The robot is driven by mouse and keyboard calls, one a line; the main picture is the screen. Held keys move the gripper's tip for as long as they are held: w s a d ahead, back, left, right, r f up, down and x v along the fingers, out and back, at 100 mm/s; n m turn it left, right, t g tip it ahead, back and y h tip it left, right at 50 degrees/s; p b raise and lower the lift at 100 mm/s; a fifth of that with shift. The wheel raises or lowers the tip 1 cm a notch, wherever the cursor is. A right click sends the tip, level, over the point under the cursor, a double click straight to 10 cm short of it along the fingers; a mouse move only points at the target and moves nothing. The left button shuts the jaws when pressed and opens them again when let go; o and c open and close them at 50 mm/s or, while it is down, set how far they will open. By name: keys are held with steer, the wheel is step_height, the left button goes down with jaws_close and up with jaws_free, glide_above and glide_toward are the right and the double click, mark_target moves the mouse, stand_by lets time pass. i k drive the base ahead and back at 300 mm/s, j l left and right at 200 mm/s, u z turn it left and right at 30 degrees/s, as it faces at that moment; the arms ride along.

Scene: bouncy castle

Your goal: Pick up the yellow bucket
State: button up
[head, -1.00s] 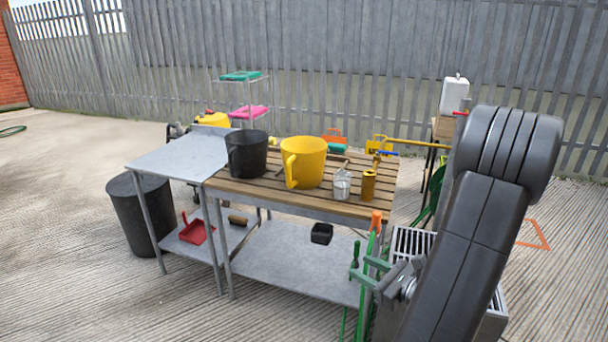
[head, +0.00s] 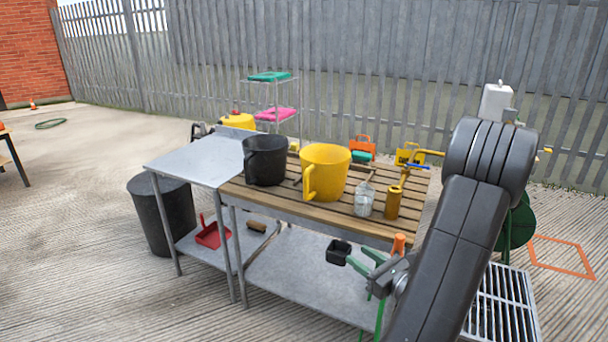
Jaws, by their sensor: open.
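The yellow bucket (head: 326,172) stands upright on the slatted wooden top of the workbench (head: 290,208). Its handle faces front left. A black bucket (head: 265,160) stands close on its left. My gripper (head: 360,257) is open and empty, in front of the bench and lower in the picture than the yellow bucket, to its right. It is apart from the bucket. My arm covers the right end of the bench.
A clear jar (head: 364,200) and a gold canister (head: 393,202) stand right of the yellow bucket. A metal side table (head: 195,158) adjoins the bench on the left. A black bin (head: 162,215) stands beside it. A metal grate (head: 505,305) lies at lower right. Open floor lies left.

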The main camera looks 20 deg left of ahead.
mark_target(324, 166)
steer(key=i+u, duration=0.35)
steer(key=i, duration=0.55)
